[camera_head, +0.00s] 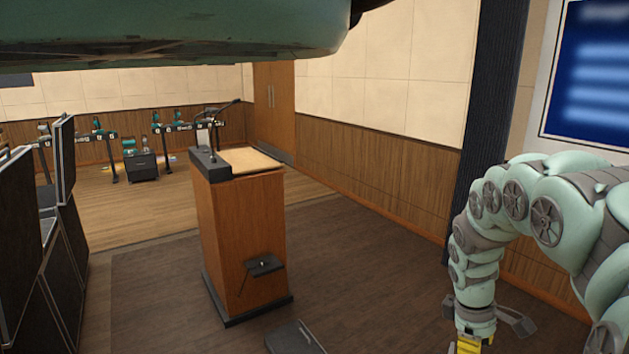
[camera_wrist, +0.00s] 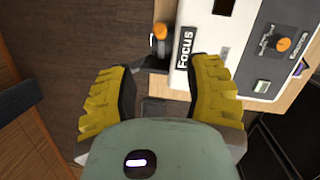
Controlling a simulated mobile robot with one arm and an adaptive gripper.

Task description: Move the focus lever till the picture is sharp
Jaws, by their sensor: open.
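The focus lever (camera_wrist: 159,32), with an orange knob, sticks out beside a white device (camera_wrist: 212,42) with a "Focus" label (camera_wrist: 185,48), at the top of the wrist view. My gripper (camera_wrist: 163,75) has its yellow fingers spread wide. The lever's knob shows beyond the fingertips, roughly in line with the gap between them, and nothing is held. In the head view only a little yellow of the gripper shows at the bottom edge, and the lever is not in view. The picture on the wall screen (camera_head: 592,85) is blue with pale, blurred bars.
A second orange knob (camera_wrist: 283,44) sits on the device's top, to the right. The device stands on a wooden surface (camera_wrist: 283,98). A wooden lectern (camera_head: 243,225) with a microphone stands mid-room. Dark cases (camera_head: 62,235) stand at left. Floor right of the lectern is mostly clear.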

